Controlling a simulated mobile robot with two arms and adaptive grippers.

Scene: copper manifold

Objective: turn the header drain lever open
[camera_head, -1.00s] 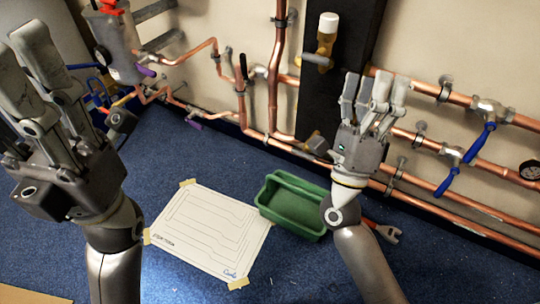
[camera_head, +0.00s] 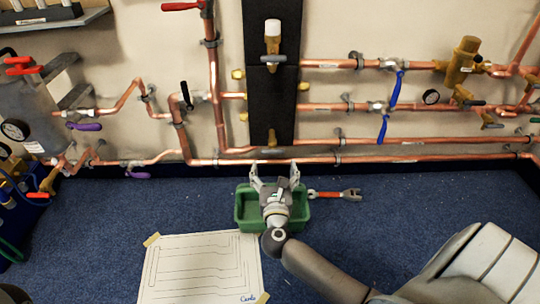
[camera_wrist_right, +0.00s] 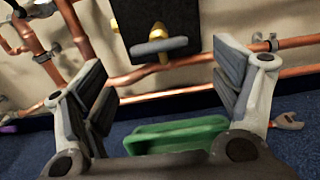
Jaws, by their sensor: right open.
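Which lever is the header drain is not labelled in view. A grey lever (camera_wrist_right: 160,46) on a brass valve (camera_wrist_right: 157,30) sits at the lower end of the black panel in the right wrist view, lying nearly across. In the head view the brass valve at the panel's foot (camera_head: 272,137) is small. My right gripper (camera_head: 275,178) is open and empty, below the panel and over the green tray. In the right wrist view its fingers (camera_wrist_right: 165,95) are apart, with the grey lever above and beyond the gap, not touched. My left gripper is out of view.
The green tray (camera_head: 242,216) stands on the blue carpet below my right gripper, beside a red-handled wrench (camera_head: 335,194). Copper pipes (camera_head: 400,158) run along the wall. Blue levers (camera_head: 397,88) hang at right, purple ones (camera_head: 85,127) at left. A taped paper sheet (camera_head: 200,265) lies in front.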

